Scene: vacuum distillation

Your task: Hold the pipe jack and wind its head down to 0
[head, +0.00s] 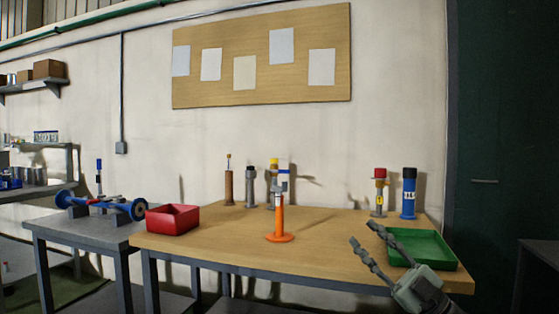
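What looks like the pipe jack (280,222) stands upright on the wooden table, in the middle. It has an orange foot and tapered body, a grey upper part, and a blue and white top. Its top overlaps a yellow-capped item behind it, so the head is hard to make out and I cannot read any scale. My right gripper (361,232) is open and empty at the lower right, its two fingers apart and pointing up-left. It is to the right of the jack, apart from it, and in front of the green tray. My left gripper is not in view.
A red bin (172,220) sits at the table's left and a green tray (422,262) at its right. Several upright cylinders, including a blue one (409,196), line the back. A grey side table (90,235) holds a blue-wheeled device. The wooden table (215,250) is clear around the jack's front.

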